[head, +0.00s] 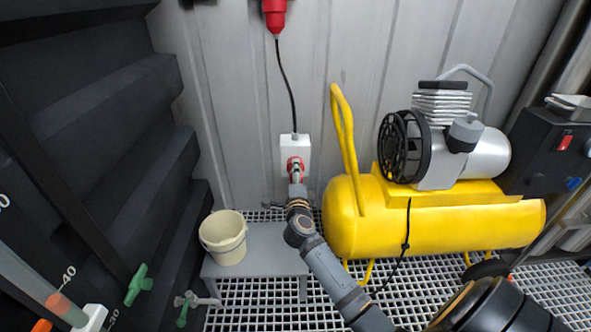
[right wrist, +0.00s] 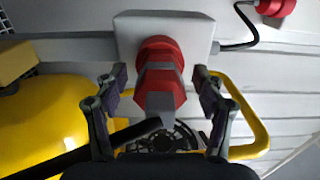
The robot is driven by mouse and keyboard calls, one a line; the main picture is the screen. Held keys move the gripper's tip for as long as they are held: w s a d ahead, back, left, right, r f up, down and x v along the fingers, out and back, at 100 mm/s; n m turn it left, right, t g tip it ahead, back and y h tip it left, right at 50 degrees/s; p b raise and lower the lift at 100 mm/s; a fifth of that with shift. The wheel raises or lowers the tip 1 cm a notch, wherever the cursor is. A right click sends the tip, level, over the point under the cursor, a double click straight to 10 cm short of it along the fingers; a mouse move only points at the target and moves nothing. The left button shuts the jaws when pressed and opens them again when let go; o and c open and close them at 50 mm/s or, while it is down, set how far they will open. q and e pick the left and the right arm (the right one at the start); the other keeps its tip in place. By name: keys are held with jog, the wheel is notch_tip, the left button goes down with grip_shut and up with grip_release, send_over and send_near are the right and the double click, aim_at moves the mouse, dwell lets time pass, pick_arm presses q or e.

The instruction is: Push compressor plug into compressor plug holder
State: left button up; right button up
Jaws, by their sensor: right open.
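The compressor plug (right wrist: 160,92) is red with a grey rear end, and a black cable runs from it to the lower left in the right wrist view. It is lined up with the red socket of the white wall-mounted plug holder (right wrist: 190,30) and appears to touch it; how deep it sits I cannot tell. My right gripper (right wrist: 159,78) is open, one finger on each side of the plug, with visible gaps. In the head view my right gripper (head: 296,167) is up against the white holder (head: 302,142) and covers most of the plug. My left gripper is not in view.
A yellow compressor (head: 440,222) stands right of my arm, its handle (head: 343,130) near the holder. A beige bucket (head: 224,237) stands on a grey bench (head: 268,241). A red connector (head: 274,16) hangs above with a black cable. Dark racks (head: 150,170) line the left.

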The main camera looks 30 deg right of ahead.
jog(key=shift+p, duration=0.35)
grip_shut()
dwell(0.4)
jog(key=shift+s+a, duration=0.15)
jog(key=shift+s, duration=0.05)
jog(key=shift+s+a+p, duration=0.25)
jog(key=shift+s+p, duration=0.05)
jog(key=shift+s, duration=0.1)
jog(key=shift+p+v, duration=0.75)
jog(key=shift+v, duration=1.5)
